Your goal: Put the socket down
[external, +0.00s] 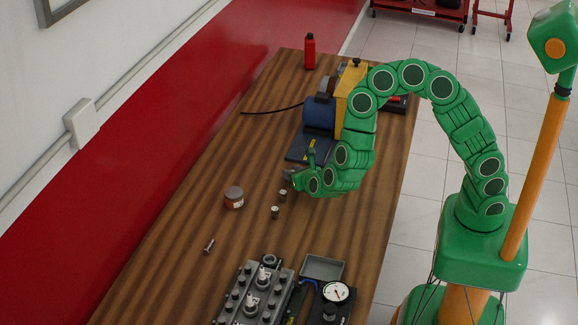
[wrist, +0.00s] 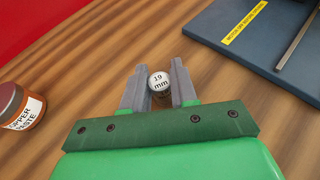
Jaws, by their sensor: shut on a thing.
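My gripper (external: 290,176) is low over the middle of the workbench (external: 190,220). In the wrist view my gripper (wrist: 159,76) has its two grey fingers on either side of a socket (wrist: 159,82) with a white top marked "19 mm", and it is shut on it. The socket looks upright, and its lower part is dark. I cannot tell whether its base touches the wood. In the external view the held socket cannot be made out clearly at the fingertips. Two other small sockets stand on the bench just in front, one (external: 283,195) nearer my gripper and one (external: 275,212) farther.
A copper paste jar (external: 234,198) stands left of my gripper. A blue bench grinder (external: 320,115) on a dark base is behind it. A bolt (external: 209,246), an engine head (external: 254,292), a grey tray (external: 322,268) and a dial gauge (external: 335,292) lie towards the front.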

